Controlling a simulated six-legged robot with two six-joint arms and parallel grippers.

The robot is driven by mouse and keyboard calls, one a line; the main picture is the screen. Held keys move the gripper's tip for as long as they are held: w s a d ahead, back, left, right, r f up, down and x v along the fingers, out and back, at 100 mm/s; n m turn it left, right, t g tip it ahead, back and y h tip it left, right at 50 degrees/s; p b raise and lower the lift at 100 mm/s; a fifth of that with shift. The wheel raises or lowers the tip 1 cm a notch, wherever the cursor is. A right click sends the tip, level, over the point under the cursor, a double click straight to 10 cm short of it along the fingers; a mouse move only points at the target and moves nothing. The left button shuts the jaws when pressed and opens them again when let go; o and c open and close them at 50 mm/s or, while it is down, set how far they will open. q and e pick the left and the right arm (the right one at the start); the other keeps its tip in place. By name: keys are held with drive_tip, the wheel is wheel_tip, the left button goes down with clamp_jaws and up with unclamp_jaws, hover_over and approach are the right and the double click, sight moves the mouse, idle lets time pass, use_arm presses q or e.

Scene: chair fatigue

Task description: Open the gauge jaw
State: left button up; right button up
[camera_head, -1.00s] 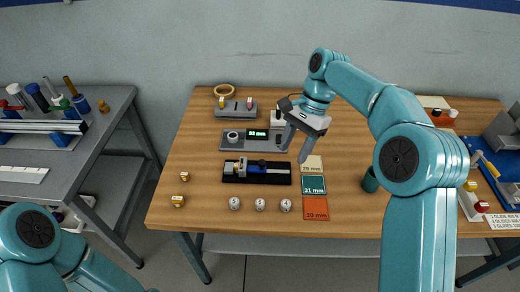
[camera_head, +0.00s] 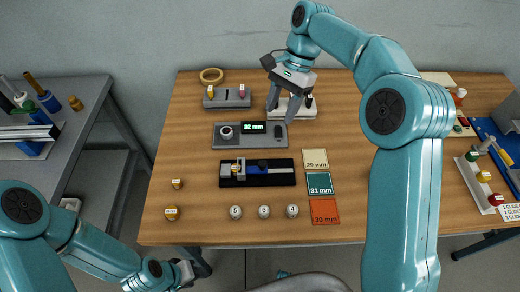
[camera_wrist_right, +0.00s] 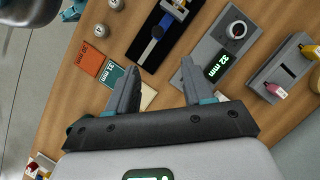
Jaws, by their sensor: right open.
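The gauge (camera_head: 268,173) has a black base, a silver jaw block at left and a blue slider; it lies mid-table. It also shows in the right wrist view (camera_wrist_right: 155,38); I cannot tell the gap of its jaw. Behind it is a grey readout box (camera_head: 222,142) with a round knob (camera_head: 226,131) and a green display reading 32 mm. My right gripper (camera_head: 280,116) is open and empty, above the back of the readout box and apart from the gauge. Its two fingers (camera_wrist_right: 160,66) show in the wrist view. My left gripper (camera_head: 188,272) is low in front of the table; its fingers are unclear.
Cards marked 29 mm (camera_head: 314,159), 31 mm (camera_head: 319,183) and 30 mm (camera_head: 324,211) lie right of the gauge. Three numbered round pieces (camera_head: 264,212) stand in front. A grey block with coloured pegs (camera_head: 227,98) is at the back.

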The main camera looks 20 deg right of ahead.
sight(263, 163)
drive_tip(key=x, duration=1.6)
drive_tip(key=shift+s+b, duration=0.4)
drive_tip(key=shift+w+d, duration=0.1)
clamp_jaws()
drive_tip(key=shift+s+d, duration=0.25)
drive_tip(key=shift+d, duration=0.7)
drive_tip(key=shift+s+d, duration=0.2)
drive_tip(key=shift+d, duration=0.75)
